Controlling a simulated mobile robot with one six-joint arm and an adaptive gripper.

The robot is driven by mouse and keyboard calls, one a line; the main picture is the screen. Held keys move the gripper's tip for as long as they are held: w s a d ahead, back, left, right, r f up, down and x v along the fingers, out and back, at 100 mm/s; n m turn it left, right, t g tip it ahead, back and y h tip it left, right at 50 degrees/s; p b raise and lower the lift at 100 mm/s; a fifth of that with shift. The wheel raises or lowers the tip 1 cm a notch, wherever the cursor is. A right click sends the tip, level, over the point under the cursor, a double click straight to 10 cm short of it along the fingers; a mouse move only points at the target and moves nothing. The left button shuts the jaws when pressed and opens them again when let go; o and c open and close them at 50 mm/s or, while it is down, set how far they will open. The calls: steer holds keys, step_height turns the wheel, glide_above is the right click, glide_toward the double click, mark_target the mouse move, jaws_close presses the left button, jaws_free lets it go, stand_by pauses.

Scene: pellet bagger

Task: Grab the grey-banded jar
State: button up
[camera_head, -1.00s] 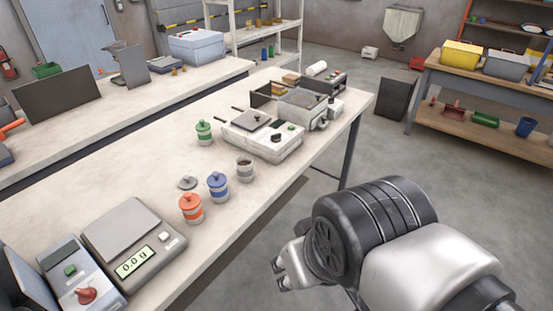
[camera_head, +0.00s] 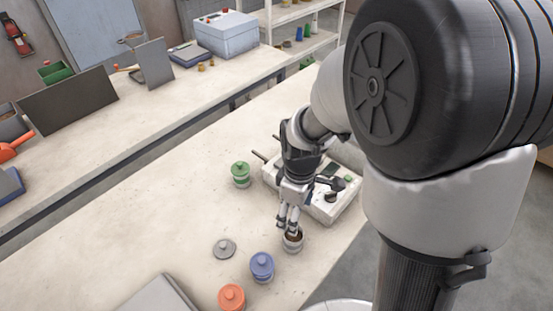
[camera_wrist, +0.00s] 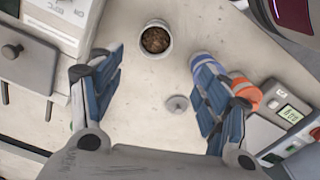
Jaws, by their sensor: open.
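The grey-banded jar (camera_head: 292,241) stands upright and open on the table, with brown pellets inside. In the wrist view the jar (camera_wrist: 156,38) is at the upper middle, ahead of and between my spread fingers. My gripper (camera_head: 288,222) is open and points down just above the jar; its fingers (camera_wrist: 162,88) show blue pads and hold nothing. In the head view the fingertips overlap the jar's rim, and I cannot tell whether they touch it. A loose grey lid (camera_head: 224,248) lies on the table to the left of the jar.
A blue-banded jar (camera_head: 262,266) and an orange-banded jar (camera_head: 231,298) stand near the grey jar. A green-banded jar (camera_head: 241,173) stands farther back. A white machine (camera_head: 322,208) is close behind my gripper.

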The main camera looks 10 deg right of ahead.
steer(key=b, duration=0.4)
glide_toward(293, 239)
steer(key=shift+s+a+f, duration=0.2)
steer(key=shift+s+a, duration=0.05)
steer(key=shift+s, duration=0.3)
steer(key=shift+s+a+f, duration=0.15)
steer(key=shift+s+a, duration=0.1)
steer(key=shift+s, duration=0.3)
steer(key=shift+w+d+f+b, duration=0.15)
steer(key=shift+f+b, duration=0.4)
steer(key=shift+f, duration=0.95)
steer(key=shift+w+d+f+b, duration=0.1)
steer(key=shift+f+b, duration=0.45)
steer(key=shift+f, duration=0.95)
steer(key=shift+r, duration=0.1)
steer(key=c, duration=1.4)
